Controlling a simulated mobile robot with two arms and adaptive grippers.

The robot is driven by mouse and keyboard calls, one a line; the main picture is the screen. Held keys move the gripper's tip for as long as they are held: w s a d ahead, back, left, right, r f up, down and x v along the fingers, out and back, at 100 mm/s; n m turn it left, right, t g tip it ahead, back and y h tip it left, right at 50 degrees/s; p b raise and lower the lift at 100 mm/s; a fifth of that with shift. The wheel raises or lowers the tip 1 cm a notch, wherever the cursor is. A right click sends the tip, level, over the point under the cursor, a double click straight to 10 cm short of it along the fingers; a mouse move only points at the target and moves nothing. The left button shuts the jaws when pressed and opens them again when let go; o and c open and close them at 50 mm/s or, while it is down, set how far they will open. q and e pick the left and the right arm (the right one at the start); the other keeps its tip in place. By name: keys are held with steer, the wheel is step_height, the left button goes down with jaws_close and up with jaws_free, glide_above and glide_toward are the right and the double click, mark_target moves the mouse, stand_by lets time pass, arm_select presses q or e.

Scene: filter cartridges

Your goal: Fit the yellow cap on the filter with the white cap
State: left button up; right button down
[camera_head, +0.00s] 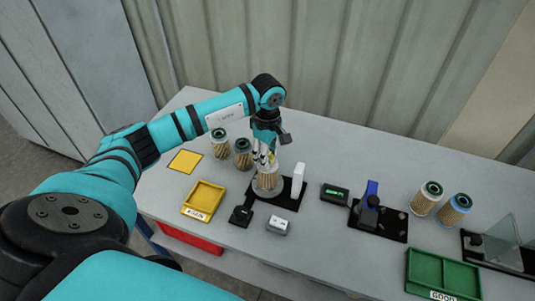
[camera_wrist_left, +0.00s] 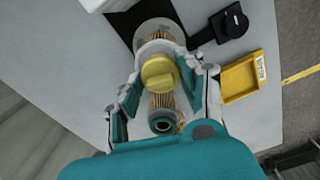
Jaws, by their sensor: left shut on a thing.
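My left gripper (camera_head: 266,158) reaches over the black fixture plate (camera_head: 286,196). In the left wrist view its fingers (camera_wrist_left: 160,78) are shut on the round yellow cap (camera_wrist_left: 158,73). The pleated filter (camera_head: 267,182) with a whitish rim stands upright on the plate, directly below the gripper in the head view. In the left wrist view this filter (camera_wrist_left: 158,36) shows partly behind the cap. I cannot tell whether cap and filter touch. The gripper hides most of the cap in the head view. My right gripper is out of view.
Two dark-capped filters (camera_head: 243,150) stand left of the gripper, close by. A yellow tray (camera_head: 204,200) and yellow square (camera_head: 185,161) lie further left. A white block (camera_head: 298,178) stands right of the filter. More filters (camera_head: 427,198), a black fixture (camera_head: 378,221) and a green tray (camera_head: 443,272) are at right.

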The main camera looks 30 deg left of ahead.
arm_select(q)
steer(key=shift+f, duration=0.15)
steer(key=shift+f+b, duration=0.2)
steer(key=shift+b, duration=0.3)
stand_by(0.4)
steer(key=o, duration=1.2)
steer(key=shift+r, duration=0.2)
steer(key=shift+r+p, duration=0.5)
steer(key=shift+r, duration=0.3)
steer(key=shift+r, duration=0.1)
